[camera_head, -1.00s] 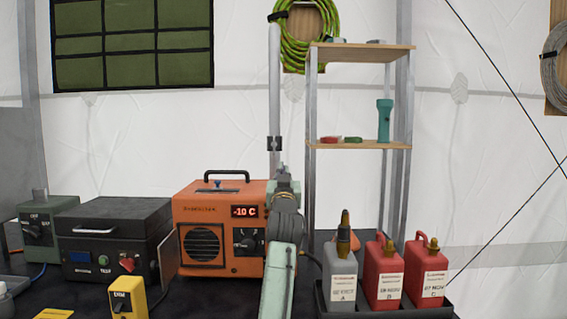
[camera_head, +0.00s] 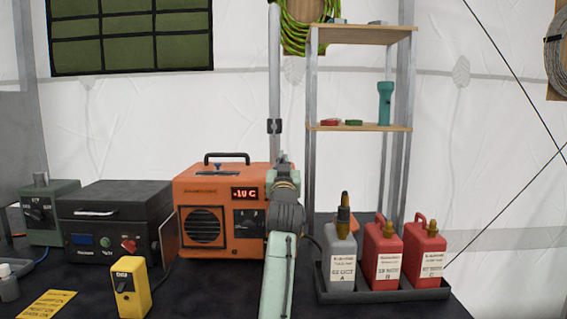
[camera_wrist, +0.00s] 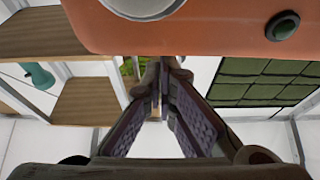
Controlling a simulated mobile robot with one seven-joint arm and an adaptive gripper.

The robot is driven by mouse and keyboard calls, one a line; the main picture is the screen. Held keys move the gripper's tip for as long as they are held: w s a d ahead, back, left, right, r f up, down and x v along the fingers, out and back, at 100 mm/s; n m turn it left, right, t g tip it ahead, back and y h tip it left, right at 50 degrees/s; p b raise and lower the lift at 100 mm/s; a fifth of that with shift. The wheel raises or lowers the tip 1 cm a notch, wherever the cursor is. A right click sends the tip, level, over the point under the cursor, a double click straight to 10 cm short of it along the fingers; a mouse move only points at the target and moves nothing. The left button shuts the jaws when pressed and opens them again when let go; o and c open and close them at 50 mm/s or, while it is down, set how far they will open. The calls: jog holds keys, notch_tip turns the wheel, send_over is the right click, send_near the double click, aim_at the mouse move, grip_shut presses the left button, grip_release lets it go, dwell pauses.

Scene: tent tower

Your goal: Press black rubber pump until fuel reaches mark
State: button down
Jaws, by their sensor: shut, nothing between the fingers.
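The orange heater (camera_head: 200,190) stands on the dark table with a round grille, a black dial and a red display. A dark round button (camera_wrist: 283,26) with a green centre sits on its orange surface in the wrist view. I cannot tell whether that is the rubber pump. A pale round part, cut off by the frame's top, lies beside it. No fuel mark can be made out. My gripper (camera_wrist: 158,84) is shut and empty, its tips apart from the orange surface in that picture. In the head view my arm stands at the heater's right side and partly covers it.
A tray (camera_head: 385,292) at right holds a grey bottle (camera_head: 341,265) and two red bottles. A shelf (camera_head: 358,128) stands behind. A black box (camera_head: 115,225), a green box and a yellow switch box (camera_head: 130,288) stand at left. Table is bare between yellow box and arm.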

notch_tip(320, 180, up, 5)
jog(key=p, duration=0.3)
jog(key=shift+f+p, duration=0.1)
jog(key=shift+p, duration=0.2)
jog(key=shift+s+f+b, duration=0.9)
jog(key=shift+f+b, duration=0.2)
jog(key=shift+b, duration=0.1)
jog(key=b+v, duration=0.2)
jog(key=v, duration=0.6)
jog(key=shift+r, duration=0.3)
